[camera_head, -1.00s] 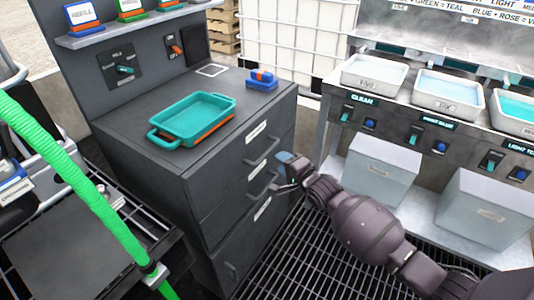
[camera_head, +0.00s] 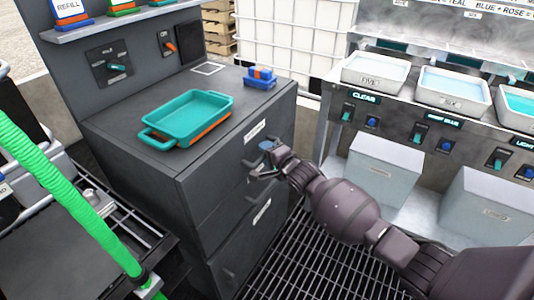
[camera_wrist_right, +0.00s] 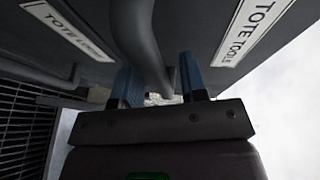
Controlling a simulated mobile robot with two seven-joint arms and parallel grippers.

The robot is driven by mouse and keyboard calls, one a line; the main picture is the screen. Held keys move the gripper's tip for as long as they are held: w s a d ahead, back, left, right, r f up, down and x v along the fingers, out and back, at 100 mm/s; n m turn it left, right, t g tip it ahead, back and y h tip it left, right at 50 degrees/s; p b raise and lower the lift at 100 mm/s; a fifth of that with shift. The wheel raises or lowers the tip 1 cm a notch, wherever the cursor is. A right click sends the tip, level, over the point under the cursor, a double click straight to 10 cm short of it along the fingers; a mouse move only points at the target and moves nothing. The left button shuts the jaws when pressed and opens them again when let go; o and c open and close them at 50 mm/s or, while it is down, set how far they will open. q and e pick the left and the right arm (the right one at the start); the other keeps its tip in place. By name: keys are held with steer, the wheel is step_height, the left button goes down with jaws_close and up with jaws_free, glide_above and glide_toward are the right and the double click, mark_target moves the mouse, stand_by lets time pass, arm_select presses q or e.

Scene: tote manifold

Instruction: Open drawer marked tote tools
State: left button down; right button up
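The grey cabinet (camera_head: 190,215) has several drawers with bar handles, and all look shut. In the right wrist view the TOTE TOOLS label (camera_wrist_right: 250,30) is at upper right and a TOTE LINERS label (camera_wrist_right: 68,28) at upper left. A dark bar handle (camera_wrist_right: 138,35) runs down between the two blue fingers of my right gripper (camera_wrist_right: 160,88). The fingers are apart, with a visible gap beside the bar. In the head view my right gripper (camera_head: 263,160) is at the upper drawer's handle, below the top label (camera_head: 254,131), partly hiding it. My left gripper is not in view.
A teal tray (camera_head: 190,115) and a blue block-like item (camera_head: 260,78) sit on the cabinet top. A lower handle (camera_head: 262,188) is just below my right gripper. A bench with white tubs (camera_head: 375,75) stands at right. A green hose (camera_head: 60,190) crosses the left.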

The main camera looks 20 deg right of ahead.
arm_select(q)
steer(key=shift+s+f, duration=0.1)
arm_select(e)
steer(key=shift+c, duration=0.4)
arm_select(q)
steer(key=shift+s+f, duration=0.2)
arm_select(e)
jaws_close()
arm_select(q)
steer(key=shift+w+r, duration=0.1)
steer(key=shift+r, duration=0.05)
arm_select(e)
steer(key=shift+s+d, duration=0.1)
